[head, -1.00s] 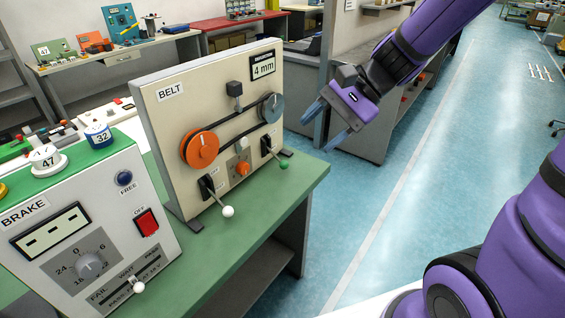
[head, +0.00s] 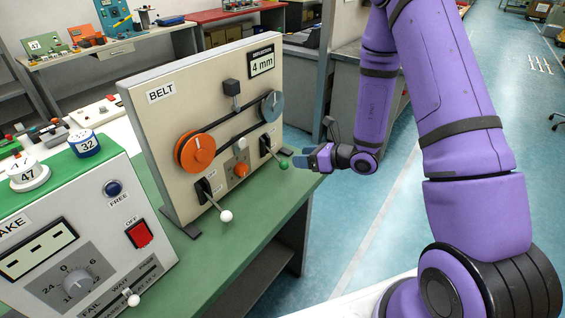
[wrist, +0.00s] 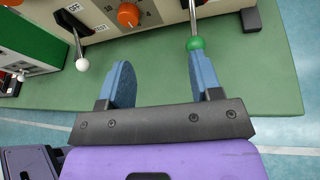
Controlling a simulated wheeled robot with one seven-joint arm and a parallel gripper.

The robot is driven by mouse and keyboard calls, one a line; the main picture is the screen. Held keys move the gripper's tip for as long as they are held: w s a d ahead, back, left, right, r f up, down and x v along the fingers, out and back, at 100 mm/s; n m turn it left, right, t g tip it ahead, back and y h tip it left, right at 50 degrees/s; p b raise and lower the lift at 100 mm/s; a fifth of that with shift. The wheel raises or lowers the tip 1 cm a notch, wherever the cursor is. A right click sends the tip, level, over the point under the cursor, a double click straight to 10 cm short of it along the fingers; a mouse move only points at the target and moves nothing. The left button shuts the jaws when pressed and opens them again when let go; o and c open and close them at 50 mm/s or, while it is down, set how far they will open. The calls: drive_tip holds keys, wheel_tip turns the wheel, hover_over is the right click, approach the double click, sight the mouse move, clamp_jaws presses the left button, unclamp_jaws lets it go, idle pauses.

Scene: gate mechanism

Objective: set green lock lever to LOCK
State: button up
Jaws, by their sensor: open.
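The green lock lever, a thin rod with a green ball (head: 284,165), sticks out of a black slotted plate at the lower right of the BELT panel (head: 150,130). In the wrist view its green ball (wrist: 195,43) is just beyond the tip of the right finger. My gripper (head: 310,160) is close to the right of the ball in the head view. Its two blue fingers are apart and empty in the wrist view (wrist: 163,78). I cannot tell whether a finger touches the ball. The lever's position labels are not readable.
A white-balled lever (head: 226,216) and an orange knob (head: 241,169) are left of the green lever. The BRAKE box (head: 70,240) stands at the front left. The green bench top (head: 215,265) is clear in front of the panel.

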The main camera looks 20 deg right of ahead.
sight(284, 164)
drive_tip(key=f+m, duration=0.1)
drive_tip(key=d+f+h, duration=0.1)
drive_tip(key=f, duration=0.1)
drive_tip(key=w+d+f+m+t+h, duration=0.1)
drive_tip(key=f, duration=0.1)
drive_tip(key=shift+w+d+f+m, duration=0.1)
drive_tip(key=shift+d+f+m, duration=0.05)
drive_tip(key=shift+d+m, duration=0.15)
drive_tip(key=x, duration=1)
drive_tip(key=shift+w+a, duration=0.25)
drive_tip(key=shift+w, duration=0.05)
clamp_jaws()
